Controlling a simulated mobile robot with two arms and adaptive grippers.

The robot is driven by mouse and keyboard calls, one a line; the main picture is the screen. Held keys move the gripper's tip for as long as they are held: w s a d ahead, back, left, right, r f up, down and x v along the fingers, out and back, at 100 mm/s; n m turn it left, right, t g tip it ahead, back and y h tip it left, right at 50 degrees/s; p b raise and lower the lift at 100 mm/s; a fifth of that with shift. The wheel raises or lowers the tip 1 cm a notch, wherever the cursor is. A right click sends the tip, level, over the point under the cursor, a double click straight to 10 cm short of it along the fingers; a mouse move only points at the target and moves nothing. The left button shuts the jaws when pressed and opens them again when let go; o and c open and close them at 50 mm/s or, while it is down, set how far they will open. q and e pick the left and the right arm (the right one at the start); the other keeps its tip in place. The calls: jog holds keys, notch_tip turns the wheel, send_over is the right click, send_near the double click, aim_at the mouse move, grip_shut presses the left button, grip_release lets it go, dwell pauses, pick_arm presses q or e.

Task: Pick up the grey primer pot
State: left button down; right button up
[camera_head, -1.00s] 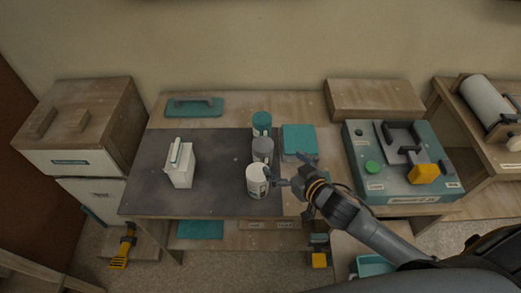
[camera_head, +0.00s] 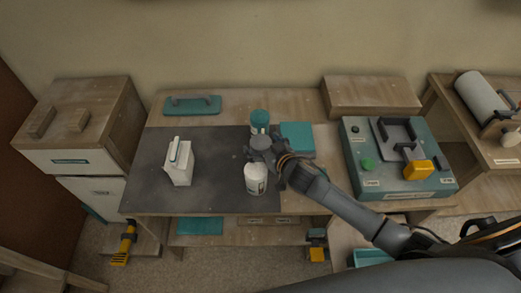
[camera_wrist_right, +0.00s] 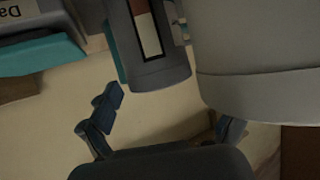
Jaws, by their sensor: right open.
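The grey primer pot (camera_head: 261,142) stands on the dark mat (camera_head: 215,190), in a row between a teal-topped pot (camera_head: 260,119) behind it and a white pot (camera_head: 256,179) in front. My right gripper (camera_head: 259,154) is at the grey pot and hides its lower part in the head view. In the right wrist view the grey pot (camera_wrist_right: 160,75) with its label shows between and beyond the open fingers (camera_wrist_right: 165,118). I cannot tell whether a finger touches it. The white pot (camera_wrist_right: 255,60) fills the upper right there, close by. My left gripper is not in view.
A teal box (camera_head: 297,137) lies right of the pots, close to my right gripper. A white carton (camera_head: 179,165) stands left on the mat, with bare mat between. A teal machine (camera_head: 390,183) with a yellow part stands at the right.

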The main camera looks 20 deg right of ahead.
jog(key=shift+w+a+f, duration=0.1)
jog(key=shift+w+f, duration=0.15)
jog(key=shift+w, duration=0.3)
jog(key=shift+c, duration=0.2)
jog(key=c, duration=1.5)
jog(key=shift+r, duration=0.1)
jog(key=shift+c, duration=0.6)
